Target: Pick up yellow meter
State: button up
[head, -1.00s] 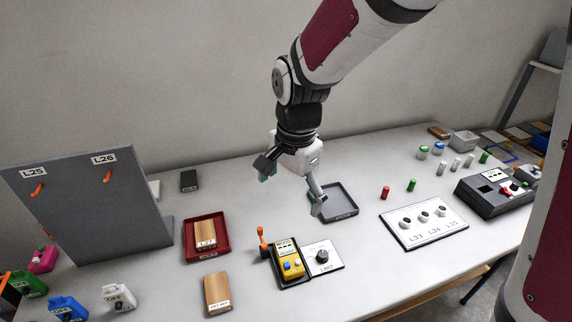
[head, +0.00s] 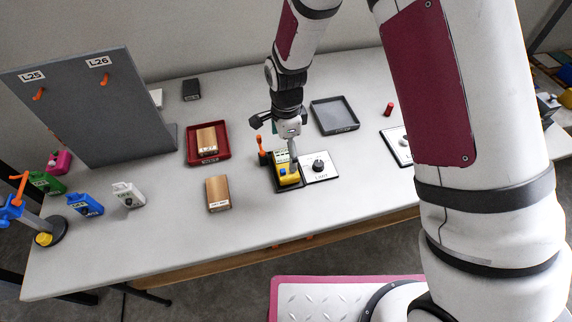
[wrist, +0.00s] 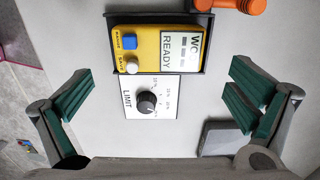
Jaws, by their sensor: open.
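The yellow meter (head: 287,174) sits in a dark holder on the table in the head view, with a blue and a white button. It also shows at the top of the wrist view (wrist: 158,50), with a READY label on its face. My gripper (head: 276,143) is above the table at the meter's far end and hides part of it in the head view. In the wrist view the jaws (wrist: 160,95) are wide apart and empty, with the meter ahead of them and apart from them.
A LIMIT dial panel (head: 320,167) lies right beside the meter. An orange-handled item (head: 262,150) stands at its left. A red tray (head: 208,157) with a brown block, another brown block (head: 218,194) and an empty grey tray (head: 334,128) lie nearby. A grey panel (head: 88,110) stands left.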

aim_at(285, 163)
jog(key=shift+s+a+f, duration=0.1)
jog(key=shift+a+f, duration=0.05)
jog(key=shift+f, duration=3.05)
jog(key=c, duration=1.1)
